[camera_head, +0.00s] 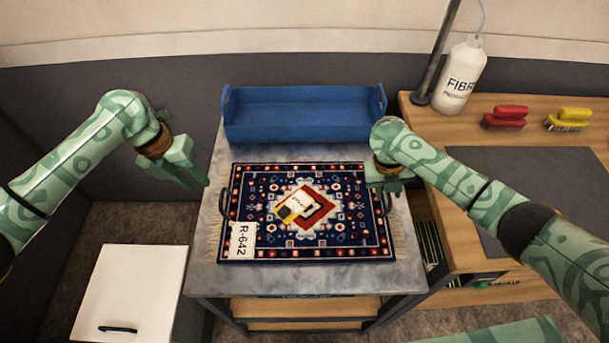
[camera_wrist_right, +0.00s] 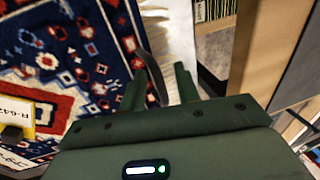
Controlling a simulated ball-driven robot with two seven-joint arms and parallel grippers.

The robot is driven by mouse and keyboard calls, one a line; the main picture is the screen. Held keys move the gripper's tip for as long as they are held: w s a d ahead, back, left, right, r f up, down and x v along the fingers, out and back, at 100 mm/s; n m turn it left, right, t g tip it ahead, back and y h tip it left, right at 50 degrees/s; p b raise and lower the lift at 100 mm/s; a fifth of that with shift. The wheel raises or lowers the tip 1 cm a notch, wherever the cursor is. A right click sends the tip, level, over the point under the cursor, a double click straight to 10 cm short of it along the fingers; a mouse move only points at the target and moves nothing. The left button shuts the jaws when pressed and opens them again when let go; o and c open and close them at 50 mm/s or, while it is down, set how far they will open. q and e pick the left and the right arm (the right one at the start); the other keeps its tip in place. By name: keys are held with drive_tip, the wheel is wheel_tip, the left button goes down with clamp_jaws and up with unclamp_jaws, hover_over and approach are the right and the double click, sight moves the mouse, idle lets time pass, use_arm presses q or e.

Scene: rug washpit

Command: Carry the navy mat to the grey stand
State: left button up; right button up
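The navy mat (camera_head: 350,245), patterned in red and white with fringed ends, lies flat on the grey-topped stand (camera_head: 210,278). It has a dark handle loop at its left end (camera_head: 224,203) and another at its right end. A white R-642 tag (camera_head: 242,240) and a white, yellow and black item (camera_head: 297,205) lie on it. My left gripper (camera_head: 192,180) is open and empty, left of and above the mat. My right gripper (camera_head: 386,190) is at the mat's right end. In the right wrist view its fingers are apart, with the dark right loop (camera_wrist_right: 152,75) between them, close to the left finger.
A blue tray (camera_head: 305,130) stands behind the mat on the stand. At right a wooden bench (camera_head: 425,125) holds a white bottle (camera_head: 461,78), a red brush (camera_head: 506,116), a yellow brush (camera_head: 569,119) and a dark sheet (camera_head: 540,180). A white box (camera_head: 135,290) sits low at left.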

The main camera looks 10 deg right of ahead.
drive_tip(key=shift+w+r, duration=0.1)
drive_tip(key=shift+r, duration=0.3)
drive_tip(key=v, duration=1.1)
